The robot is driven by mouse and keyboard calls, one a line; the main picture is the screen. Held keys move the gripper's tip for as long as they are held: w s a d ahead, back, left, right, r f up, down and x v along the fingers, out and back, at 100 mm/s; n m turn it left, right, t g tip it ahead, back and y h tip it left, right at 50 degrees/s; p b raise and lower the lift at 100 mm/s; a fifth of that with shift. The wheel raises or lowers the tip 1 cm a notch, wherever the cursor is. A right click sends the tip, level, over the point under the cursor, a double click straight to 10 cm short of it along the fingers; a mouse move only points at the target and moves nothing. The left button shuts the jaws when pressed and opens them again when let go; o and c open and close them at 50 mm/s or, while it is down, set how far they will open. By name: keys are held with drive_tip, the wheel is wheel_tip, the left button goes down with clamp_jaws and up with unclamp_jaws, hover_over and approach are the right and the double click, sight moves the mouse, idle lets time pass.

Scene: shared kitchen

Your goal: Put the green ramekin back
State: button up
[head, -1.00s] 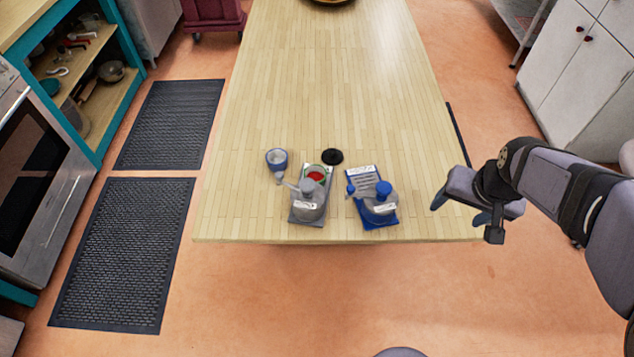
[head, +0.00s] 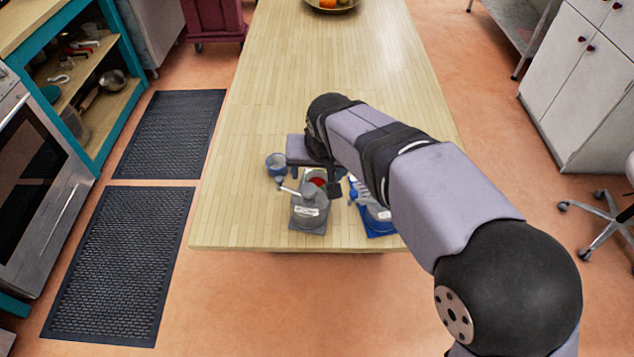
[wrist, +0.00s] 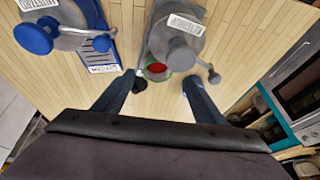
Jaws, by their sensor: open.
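The green ramekin (wrist: 151,76) has a green rim and red inside. In the wrist view it stands against the far end of the grey crank device (wrist: 180,42), between the fingertips in the picture. In the head view only a bit of its red inside (head: 318,181) shows under my arm. My gripper (wrist: 159,82) is open and empty, pointing down over the table behind the grey device. It also shows in the head view (head: 306,174), with the fingers partly hidden. I cannot tell its exact height above the ramekin.
A blue device (head: 375,222) stands right of the grey one, partly hidden by my arm. The far wooden table (head: 330,55) is mostly clear, with a fruit bowl (head: 333,6).

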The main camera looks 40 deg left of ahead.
sight(316, 183)
drive_tip(key=shift+p+x, duration=1.2)
drive_tip(key=shift+x, duration=1.9)
drive_tip(key=shift+w+d, duration=0.15)
drive_tip(key=c, duration=1.2)
drive_tip(key=shift+r, duration=0.15)
wheel_tip(316, 183, up, 10)
drive_tip(key=b, duration=0.2)
